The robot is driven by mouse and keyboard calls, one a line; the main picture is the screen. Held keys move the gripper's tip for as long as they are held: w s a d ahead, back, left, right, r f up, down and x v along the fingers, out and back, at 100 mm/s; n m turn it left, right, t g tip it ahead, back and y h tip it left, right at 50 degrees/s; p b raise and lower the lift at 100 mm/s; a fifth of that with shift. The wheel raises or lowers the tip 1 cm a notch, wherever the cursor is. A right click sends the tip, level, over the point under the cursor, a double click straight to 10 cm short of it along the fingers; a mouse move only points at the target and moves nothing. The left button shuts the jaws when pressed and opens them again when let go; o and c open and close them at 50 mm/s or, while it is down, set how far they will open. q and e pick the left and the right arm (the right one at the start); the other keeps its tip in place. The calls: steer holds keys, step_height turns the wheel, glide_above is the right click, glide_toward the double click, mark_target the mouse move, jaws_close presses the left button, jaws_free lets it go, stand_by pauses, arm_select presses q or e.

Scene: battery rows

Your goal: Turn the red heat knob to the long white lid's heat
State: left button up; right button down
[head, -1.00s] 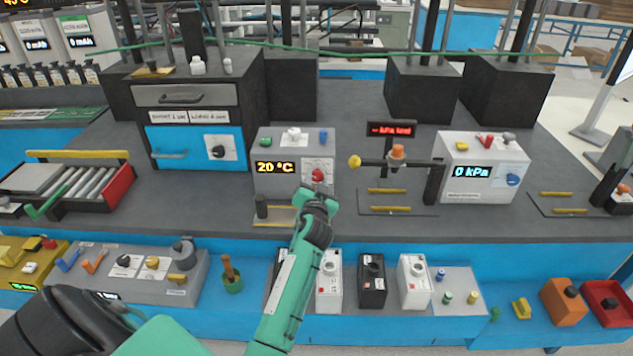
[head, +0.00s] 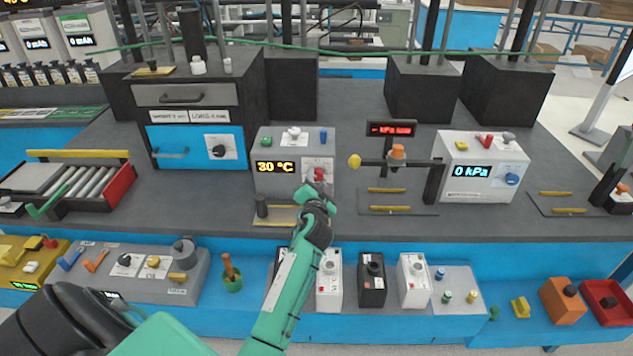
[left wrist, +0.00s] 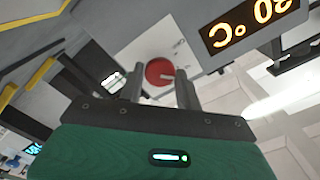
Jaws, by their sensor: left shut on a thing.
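The red heat knob (head: 319,174) is on the front of a grey heater box (head: 270,182), right of its display (head: 274,168), which reads 30 °C. My left gripper (head: 316,194) reaches it from the front. In the left wrist view, the two fingers (left wrist: 160,90) are shut on the red knob (left wrist: 159,72), one on each side. A pale pointer mark shows on the knob. The display also shows there, upside down (left wrist: 250,25). I cannot tell which thing is the long white lid. My right gripper is not in view.
A black cabinet (head: 252,100) with a blue drawer stands at the left. A grey pressure box (head: 480,190) reading 0 kPa stands at the right. White and black boxes (head: 413,280) line the front shelf below my arm.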

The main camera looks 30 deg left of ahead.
arm_select(q)
steer(key=o, duration=0.9)
steer(key=shift+o, duration=0.2)
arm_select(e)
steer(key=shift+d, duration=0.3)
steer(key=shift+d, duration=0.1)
arm_select(q)
steer(key=shift+d, duration=0.1)
steer(key=shift+s+d+f, duration=0.1)
steer(key=shift+s+d, duration=0.05)
steer(key=shift+s, duration=0.2)
steer(key=b+v, duration=0.2)
steer(key=v, duration=1.1)
steer(key=shift+b, duration=0.3)
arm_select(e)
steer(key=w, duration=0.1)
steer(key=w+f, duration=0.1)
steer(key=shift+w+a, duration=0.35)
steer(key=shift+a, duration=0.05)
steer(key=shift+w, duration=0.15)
